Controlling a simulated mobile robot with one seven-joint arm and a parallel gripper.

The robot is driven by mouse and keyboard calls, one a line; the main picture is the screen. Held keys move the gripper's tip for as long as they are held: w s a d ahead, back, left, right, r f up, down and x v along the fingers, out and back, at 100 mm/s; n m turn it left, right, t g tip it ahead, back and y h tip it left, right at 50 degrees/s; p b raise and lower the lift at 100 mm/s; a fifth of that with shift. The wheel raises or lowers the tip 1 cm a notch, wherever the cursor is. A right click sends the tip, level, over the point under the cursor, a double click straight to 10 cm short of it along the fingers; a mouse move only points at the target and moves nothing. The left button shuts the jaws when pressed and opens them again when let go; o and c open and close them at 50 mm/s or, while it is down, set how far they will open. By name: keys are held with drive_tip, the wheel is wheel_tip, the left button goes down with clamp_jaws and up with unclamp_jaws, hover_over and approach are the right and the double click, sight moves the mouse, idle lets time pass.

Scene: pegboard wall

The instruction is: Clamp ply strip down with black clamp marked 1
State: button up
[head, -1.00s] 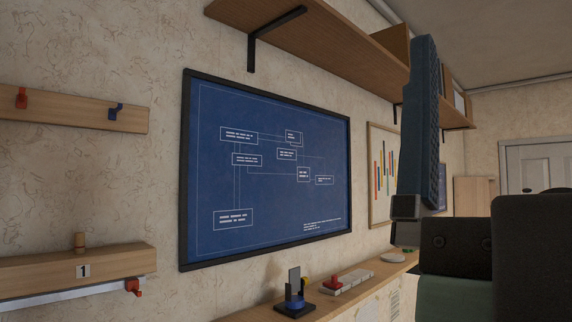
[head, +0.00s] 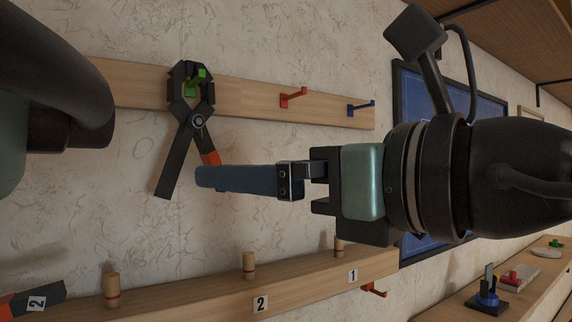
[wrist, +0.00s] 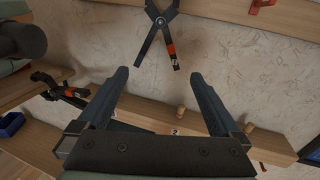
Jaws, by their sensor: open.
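A black clamp (head: 182,150) hangs jaws up at a green hook on the upper wooden rail in the head view. One handle has an orange band; its mark is not readable. The clamp's handles (wrist: 160,32) show beyond my fingertips in the wrist view. My gripper (wrist: 159,74) is open and empty, its blue fingers apart. In the head view, my gripper (head: 206,178) points left, its tip beside the banded handle; contact cannot be told. A second black clamp (head: 40,300), marked 2, is at the lower left. I cannot single out the ply strip.
A lower wooden ledge (head: 210,297) has several upright pegs and tags 1 (head: 353,276) and 2 (head: 260,304). A red hook (head: 293,97) and blue hook (head: 361,107) sit on the upper rail. A shelf with small items (head: 489,297) is at the lower right.

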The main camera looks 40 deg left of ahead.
sight(197, 120)
drive_tip(key=a, duration=1)
drive_tip(key=shift+p, duration=0.45)
clamp_jaws()
drive_tip(key=shift+r, duration=0.15)
idle(0.8)
drive_tip(key=shift+r+p, duration=0.8)
drive_tip(key=shift+r, duration=0.1)
